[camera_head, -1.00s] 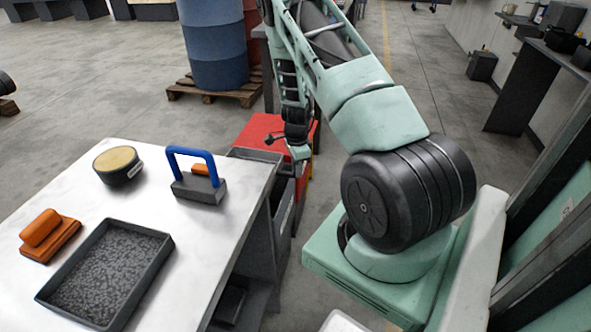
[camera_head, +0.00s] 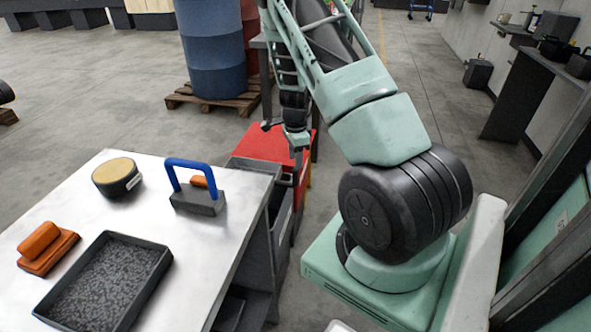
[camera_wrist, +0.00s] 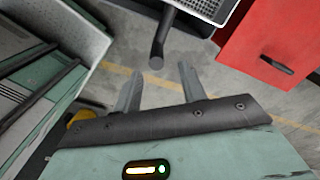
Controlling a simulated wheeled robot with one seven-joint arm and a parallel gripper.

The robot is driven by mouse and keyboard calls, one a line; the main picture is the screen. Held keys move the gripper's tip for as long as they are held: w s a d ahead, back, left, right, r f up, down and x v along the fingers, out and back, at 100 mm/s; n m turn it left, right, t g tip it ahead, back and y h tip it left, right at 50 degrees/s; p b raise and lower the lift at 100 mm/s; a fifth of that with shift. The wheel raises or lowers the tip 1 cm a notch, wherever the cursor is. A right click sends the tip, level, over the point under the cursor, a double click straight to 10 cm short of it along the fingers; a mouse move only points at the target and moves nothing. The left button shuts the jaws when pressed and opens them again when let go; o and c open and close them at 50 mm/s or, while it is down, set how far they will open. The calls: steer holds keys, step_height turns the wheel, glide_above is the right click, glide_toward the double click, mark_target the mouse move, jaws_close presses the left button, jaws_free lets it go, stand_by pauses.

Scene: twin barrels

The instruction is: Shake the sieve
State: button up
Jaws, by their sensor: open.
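In the wrist view, a light mesh surface in a dark frame, which looks like the sieve (camera_wrist: 205,8), is cut off by the top edge. Its dark handle (camera_wrist: 162,40) points down toward my gripper (camera_wrist: 160,73). My gripper is open, with its fingers to either side of the handle's round end. The end appears just ahead of the fingertips; I cannot tell whether it is between them. In the head view my gripper (camera_head: 297,150) hangs low beside a red cabinet (camera_head: 262,143), and the sieve cannot be made out there.
A red front with a dark pull (camera_wrist: 277,65) is at right in the wrist view. A white table (camera_head: 185,270) at left holds a tray of dark granules (camera_head: 108,285), a blue-handled block (camera_head: 197,200), a round tin (camera_head: 118,178) and an orange block (camera_head: 42,245). A blue barrel (camera_head: 211,50) stands behind on a pallet.

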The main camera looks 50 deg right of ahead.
step_height(320, 180, up, 9)
steer(key=shift+r+p, duration=0.15)
steer(key=shift+p, duration=0.2)
